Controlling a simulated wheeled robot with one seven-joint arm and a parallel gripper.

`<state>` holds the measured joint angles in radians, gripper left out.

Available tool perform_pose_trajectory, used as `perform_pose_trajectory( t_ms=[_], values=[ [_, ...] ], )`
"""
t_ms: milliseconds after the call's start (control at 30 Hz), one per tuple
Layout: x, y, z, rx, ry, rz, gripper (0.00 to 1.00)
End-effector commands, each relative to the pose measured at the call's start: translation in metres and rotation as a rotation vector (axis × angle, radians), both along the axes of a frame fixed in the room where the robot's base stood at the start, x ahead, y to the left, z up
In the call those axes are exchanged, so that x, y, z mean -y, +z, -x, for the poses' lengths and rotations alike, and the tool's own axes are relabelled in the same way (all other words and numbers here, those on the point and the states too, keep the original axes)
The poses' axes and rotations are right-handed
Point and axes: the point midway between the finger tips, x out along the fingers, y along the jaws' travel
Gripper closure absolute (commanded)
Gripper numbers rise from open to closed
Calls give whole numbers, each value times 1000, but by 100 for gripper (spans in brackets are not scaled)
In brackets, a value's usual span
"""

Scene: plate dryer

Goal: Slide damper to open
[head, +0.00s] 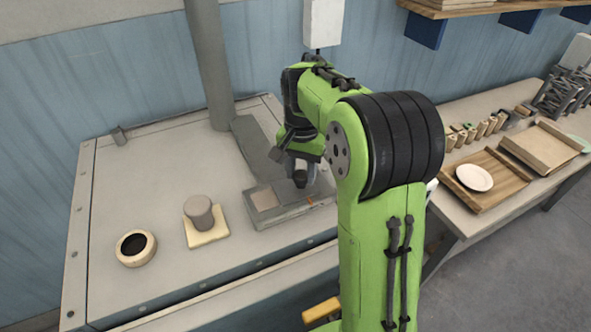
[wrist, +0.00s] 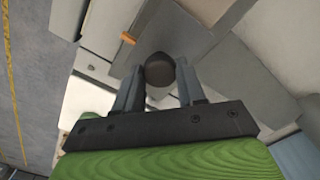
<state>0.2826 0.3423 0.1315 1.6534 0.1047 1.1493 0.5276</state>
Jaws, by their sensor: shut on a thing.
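The damper is a grey sliding plate with a dark round knob (wrist: 159,70), set in a long grey track (head: 252,143) on the dryer top. My gripper (wrist: 160,82) is shut on the knob, with one finger on each side of it in the wrist view. In the head view my gripper (head: 300,170) points down over the near part of the track, and my arm hides some of the track. A small orange mark (head: 310,200) lies at the track's near end, and it also shows in the wrist view (wrist: 128,38).
A grey pipe (head: 211,70) rises behind the track. A grey cylinder (head: 199,213) on a cream pad and a cream ring (head: 135,248) stand to the left. At right, a bench holds a wooden tray (head: 490,190) with a white plate (head: 474,178).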

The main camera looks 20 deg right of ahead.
Motion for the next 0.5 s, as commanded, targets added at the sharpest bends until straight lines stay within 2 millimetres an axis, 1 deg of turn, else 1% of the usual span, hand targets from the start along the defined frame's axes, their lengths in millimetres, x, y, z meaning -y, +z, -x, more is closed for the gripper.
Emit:
perform_pose_trajectory(
  t_ms=[33,67,200,500],
  values=[
    [3,1,-1,6,-9,4,100],
    [3,1,-1,6,-10,4,56],
    [2,1,0,5,-8,4,35],
    [1,2,-1,4,-5,3,35]
  ],
)
